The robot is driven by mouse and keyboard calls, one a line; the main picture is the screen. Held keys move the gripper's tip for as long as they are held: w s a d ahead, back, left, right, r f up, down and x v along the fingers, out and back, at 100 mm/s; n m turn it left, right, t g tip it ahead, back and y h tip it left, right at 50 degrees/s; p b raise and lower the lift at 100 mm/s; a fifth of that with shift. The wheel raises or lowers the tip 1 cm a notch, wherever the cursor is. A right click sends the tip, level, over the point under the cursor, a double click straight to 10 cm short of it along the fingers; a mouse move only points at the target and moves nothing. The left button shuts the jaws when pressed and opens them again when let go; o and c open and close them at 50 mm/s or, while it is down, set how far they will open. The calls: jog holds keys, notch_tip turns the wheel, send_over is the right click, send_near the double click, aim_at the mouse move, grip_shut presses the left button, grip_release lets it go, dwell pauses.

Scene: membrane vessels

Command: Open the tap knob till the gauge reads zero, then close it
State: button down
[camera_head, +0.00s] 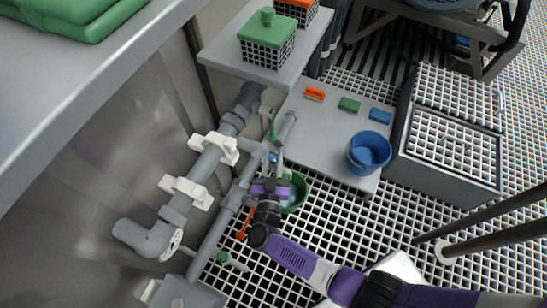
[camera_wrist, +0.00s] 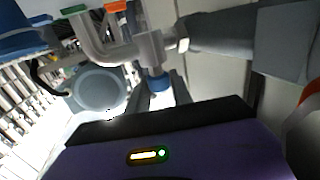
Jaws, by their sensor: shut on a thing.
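The tap knob (camera_head: 273,158) is small and blue, on a fitting beside the grey pipe. It also shows in the wrist view (camera_wrist: 160,83), below a pale grey tap body (camera_wrist: 150,48). My gripper (camera_head: 272,174) reaches it from below in the head view. In the wrist view, its two dark fingers (camera_wrist: 161,97) stand on either side of the knob, shut on it. A round white dial-like part (camera_head: 172,244) sits at the lower pipe elbow; it may be the gauge, but no reading can be made out. The knob's turn angle cannot be told.
A green bucket (camera_head: 297,194) stands on the white grating beside my gripper, partly hidden. A blue bucket (camera_head: 369,150) and several brushes (camera_head: 349,104) rest on a grey platform. An orange handle (camera_head: 245,223) is left of my wrist. Grating at lower right is partly clear.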

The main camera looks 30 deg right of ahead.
jog(key=c, duration=1.1)
grip_release()
jog(key=shift+s+a, duration=0.1)
jog(key=p+v, duration=0.1)
jog(key=v, duration=0.6)
jog(key=shift+s+a, duration=0.1)
jog(key=shift+s, duration=0.2)
